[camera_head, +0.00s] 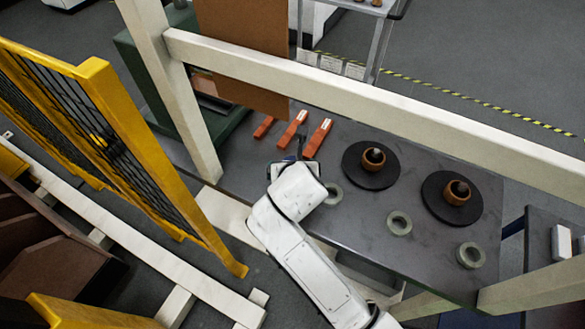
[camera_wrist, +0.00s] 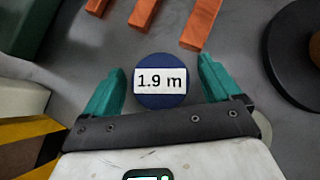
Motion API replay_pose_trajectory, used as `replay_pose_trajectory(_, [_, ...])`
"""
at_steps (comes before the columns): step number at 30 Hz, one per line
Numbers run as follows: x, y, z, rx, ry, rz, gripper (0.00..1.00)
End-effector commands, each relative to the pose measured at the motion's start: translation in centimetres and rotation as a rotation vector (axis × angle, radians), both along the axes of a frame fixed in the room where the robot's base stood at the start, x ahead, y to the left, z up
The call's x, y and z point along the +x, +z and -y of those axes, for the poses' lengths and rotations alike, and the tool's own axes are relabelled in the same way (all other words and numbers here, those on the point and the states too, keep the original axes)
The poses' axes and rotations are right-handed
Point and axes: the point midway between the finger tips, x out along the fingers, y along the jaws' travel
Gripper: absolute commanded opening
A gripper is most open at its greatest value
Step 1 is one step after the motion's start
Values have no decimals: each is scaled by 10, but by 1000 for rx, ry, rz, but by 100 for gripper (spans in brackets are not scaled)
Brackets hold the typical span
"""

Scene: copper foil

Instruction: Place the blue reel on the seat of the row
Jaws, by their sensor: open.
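The blue reel (camera_wrist: 160,97) is a round blue disc with a white "1.9 m" label, on the grey bench top in the wrist view. My gripper (camera_wrist: 163,72) is open, its two teal fingers on either side of the reel with gaps between. In the head view my gripper (camera_head: 300,157) is over the bench's left part, and the wrist hides most of the reel. Three grey-green rings lie in a slanting row: one beside my wrist (camera_head: 332,193), one in the middle (camera_head: 399,223) and one at the right (camera_head: 471,255). I cannot tell which is the seat.
Two black discs (camera_head: 370,180) (camera_head: 433,203) bear copper-coloured rolls behind the rings. Several orange bars (camera_head: 319,138) lie beyond my gripper. A cream beam (camera_head: 400,115) crosses above the bench (camera_head: 420,270). A yellow mesh fence (camera_head: 130,130) stands left.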

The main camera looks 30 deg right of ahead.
Motion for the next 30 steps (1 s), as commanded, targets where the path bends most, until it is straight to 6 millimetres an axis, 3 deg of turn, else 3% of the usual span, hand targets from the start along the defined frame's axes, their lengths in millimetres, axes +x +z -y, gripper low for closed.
replay_pose_trajectory(8, [2, -2, 1, 0, 0, -1, 90])
replay_pose_trajectory(27, [1, -2, 1, 1, -1, 0, 28])
replay_pose_trajectory(30, [1, -2, 1, 1, -1, 0, 27])
